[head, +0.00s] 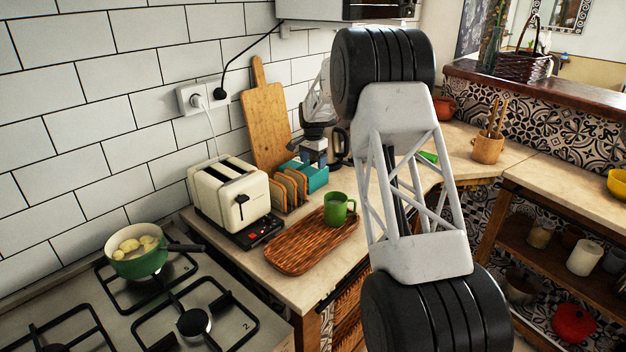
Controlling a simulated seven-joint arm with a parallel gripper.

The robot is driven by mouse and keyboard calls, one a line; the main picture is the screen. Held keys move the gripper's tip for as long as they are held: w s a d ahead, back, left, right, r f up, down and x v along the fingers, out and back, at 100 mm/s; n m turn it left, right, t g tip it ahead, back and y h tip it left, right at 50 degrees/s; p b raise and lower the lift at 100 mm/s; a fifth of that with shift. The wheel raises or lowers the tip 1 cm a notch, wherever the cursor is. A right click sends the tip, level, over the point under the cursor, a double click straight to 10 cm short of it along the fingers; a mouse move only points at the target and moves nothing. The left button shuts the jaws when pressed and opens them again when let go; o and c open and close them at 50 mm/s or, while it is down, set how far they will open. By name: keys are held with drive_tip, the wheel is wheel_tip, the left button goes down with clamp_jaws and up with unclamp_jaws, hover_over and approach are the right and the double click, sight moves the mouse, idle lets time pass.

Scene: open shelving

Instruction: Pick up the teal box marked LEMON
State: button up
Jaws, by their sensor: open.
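A teal box (316,181) sits on the worktop behind the toast rack, against the wall side. Its marking is too small to read here, and the rack hides part of its front. My gripper (314,161) is at the box, pointing down with open fingers just over its top. I cannot tell whether the fingers touch the box or stand on either side of it. My own arm crosses the middle of the view and hides some of the worktop to the right.
A toast rack (290,188) with slices stands right in front of the box. A cream toaster (228,197) is to the left, a wooden cutting board (266,125) leans behind, and a green mug (337,210) stands at a woven tray (289,249). A kettle (338,146) is close on the right.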

sight(313, 170)
drive_tip(key=shift+f, duration=0.1)
drive_tip(key=shift+w+f, duration=0.2)
drive_tip(key=shift+f, duration=2.3)
drive_tip(key=c, duration=0.7)
